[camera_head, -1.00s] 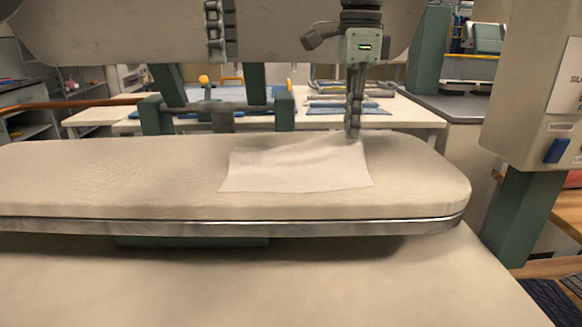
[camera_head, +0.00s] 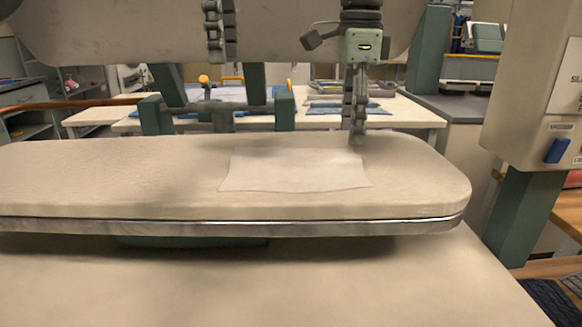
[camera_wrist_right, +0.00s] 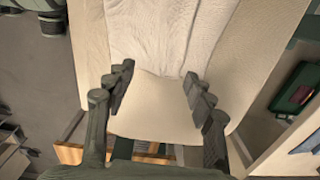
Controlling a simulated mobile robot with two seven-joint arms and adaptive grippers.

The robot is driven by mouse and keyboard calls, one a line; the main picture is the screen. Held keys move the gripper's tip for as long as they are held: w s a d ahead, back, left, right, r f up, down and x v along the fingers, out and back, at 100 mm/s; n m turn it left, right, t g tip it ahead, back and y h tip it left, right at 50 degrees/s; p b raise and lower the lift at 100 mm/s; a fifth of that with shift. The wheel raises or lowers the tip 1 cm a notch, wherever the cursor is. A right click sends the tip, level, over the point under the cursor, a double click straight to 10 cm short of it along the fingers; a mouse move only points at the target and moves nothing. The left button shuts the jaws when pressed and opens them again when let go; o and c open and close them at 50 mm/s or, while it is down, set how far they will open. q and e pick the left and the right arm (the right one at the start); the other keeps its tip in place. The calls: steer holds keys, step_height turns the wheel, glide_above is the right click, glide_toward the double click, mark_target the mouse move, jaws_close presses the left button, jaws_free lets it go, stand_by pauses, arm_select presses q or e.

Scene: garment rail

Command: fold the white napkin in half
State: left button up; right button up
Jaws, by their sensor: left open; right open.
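The white napkin (camera_head: 293,171) lies spread out, almost flat, on the padded pressing board (camera_head: 90,180), right of its middle. In the right wrist view the napkin (camera_wrist_right: 170,30) shows at the top with soft wrinkles, beyond the fingertips. My right gripper (camera_head: 357,139) is open and empty above the board, just behind the napkin's far right corner. Its two fingers stand apart in the right wrist view (camera_wrist_right: 159,88), with bare board between them.
A large grey machine part (camera_head: 120,30) spans the top of the head view above the board. A beige control box (camera_head: 530,85) with a blue switch stands at the right on a green post. White tables (camera_head: 410,118) stand behind. The board's left half is clear.

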steer(key=o, duration=0.7)
steer(key=shift+c, duration=0.2)
steer(key=shift+r, duration=0.15)
steer(key=shift+r, duration=2.6)
